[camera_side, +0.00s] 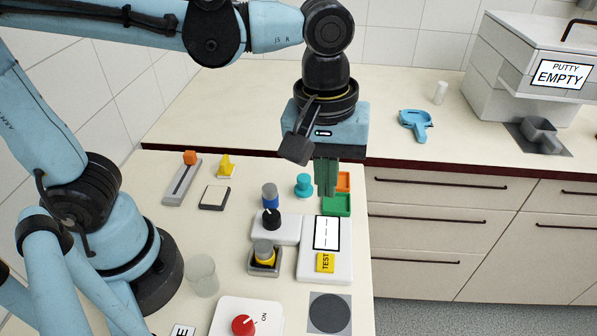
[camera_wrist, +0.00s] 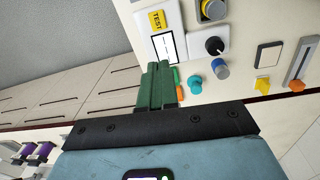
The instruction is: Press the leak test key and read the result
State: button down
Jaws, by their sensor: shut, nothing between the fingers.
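The leak tester is a white box (camera_side: 313,266) on the counter near its right edge. Its yellow key marked TEST (camera_side: 325,262) is at the front, and it shows in the wrist view (camera_wrist: 158,20). Behind the key is a white display (camera_side: 327,233) with dashes on it; it also shows in the wrist view (camera_wrist: 163,47). My gripper (camera_side: 326,192) has green fingers, shut and empty, pointing down beyond the display, above the orange and green trays. The fingers (camera_wrist: 158,72) partly cover those trays in the wrist view.
A black knob (camera_side: 271,218), a yellow-and-grey knob (camera_side: 264,250), blue (camera_side: 269,195) and teal (camera_side: 303,184) pieces and a green tray (camera_side: 338,205) stand nearby. A PUTTY box (camera_side: 500,85) stands far right.

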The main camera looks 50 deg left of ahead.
aim_at(326, 261)
jog(key=shift+s+d+r+n+g, duration=0.15)
jog(key=shift+s+d+n, duration=0.1)
jog(key=shift+d, duration=0.25)
jog(key=shift+s+d+f+n+g, duration=0.15)
jog(key=shift+s+d+n, duration=0.1)
jog(key=shift+d, duration=0.25)
jog(key=shift+w, duration=0.1)
notch_tip(326, 261, down, 14)
jog(key=shift+r, duration=0.1)
dwell(0.5)
jog(key=shift+f, duration=0.95)
jog(key=shift+r, duration=0.1)
notch_tip(326, 261, up, 9)
jog(key=shift+y, duration=0.3)
